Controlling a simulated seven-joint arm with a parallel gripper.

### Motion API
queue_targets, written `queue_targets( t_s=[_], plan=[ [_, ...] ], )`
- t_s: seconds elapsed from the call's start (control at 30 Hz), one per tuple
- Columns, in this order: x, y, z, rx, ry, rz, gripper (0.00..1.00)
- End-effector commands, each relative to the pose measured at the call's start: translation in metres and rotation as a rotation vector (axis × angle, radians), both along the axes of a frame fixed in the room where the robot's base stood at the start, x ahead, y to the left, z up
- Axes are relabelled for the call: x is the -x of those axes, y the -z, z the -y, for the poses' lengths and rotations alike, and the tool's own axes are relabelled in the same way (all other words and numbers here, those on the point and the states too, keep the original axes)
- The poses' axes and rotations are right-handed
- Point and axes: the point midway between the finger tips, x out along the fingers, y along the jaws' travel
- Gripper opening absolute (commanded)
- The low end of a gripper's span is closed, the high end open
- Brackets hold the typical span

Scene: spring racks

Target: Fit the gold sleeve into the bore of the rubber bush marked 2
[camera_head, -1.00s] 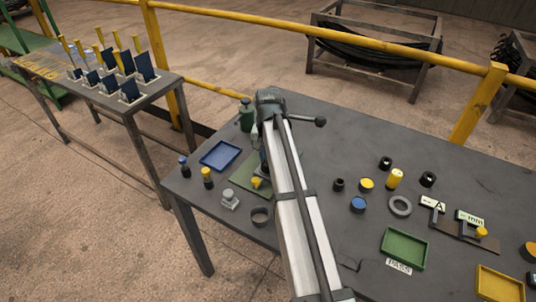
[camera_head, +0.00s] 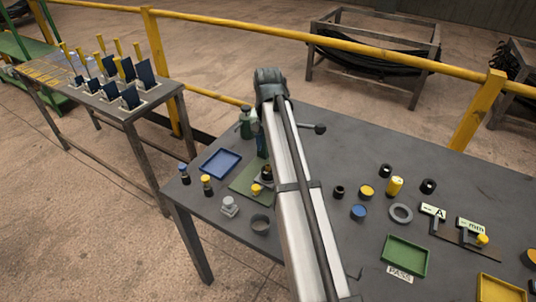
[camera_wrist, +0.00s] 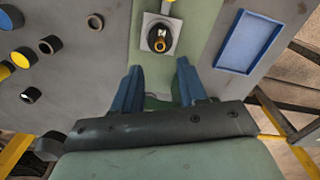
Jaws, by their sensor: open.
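A grey square block (camera_wrist: 175,33) stands on the green mat (camera_wrist: 204,20) in the wrist view. On it is a black ring-shaped part, seemingly a rubber bush (camera_wrist: 149,39), with a gold sleeve (camera_wrist: 160,43) at its middle. I cannot tell how deep the sleeve sits, and no number 2 is readable. My gripper (camera_wrist: 158,70) is open, with its two blue fingers apart and nothing between them, short of the block in the picture. In the head view the block stands on the green mat (camera_head: 243,180), beside my arm, which partly hides the area.
A blue tray (camera_head: 220,163) lies left of the mat. A grey ring (camera_head: 401,213), several black and yellow cylinders, a green tray (camera_head: 405,256) and a yellow tray (camera_head: 500,288) lie to the right.

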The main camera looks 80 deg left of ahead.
Motion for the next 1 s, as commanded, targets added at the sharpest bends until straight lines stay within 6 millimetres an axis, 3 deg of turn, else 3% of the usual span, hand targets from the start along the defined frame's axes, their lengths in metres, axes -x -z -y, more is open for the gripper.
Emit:
queue_targets(
  t_s=[0.1, 0.33, 1.0],
  plan=[
    [0.0, -0.019, -0.001, -0.001, 0.0, 0.0, 0.42],
    [0.0, -0.038, 0.0, 0.0, 0.0, 0.0, 0.42],
    [0.001, -0.04, 0.0, -0.001, -0.001, 0.0, 0.42]
  ],
)
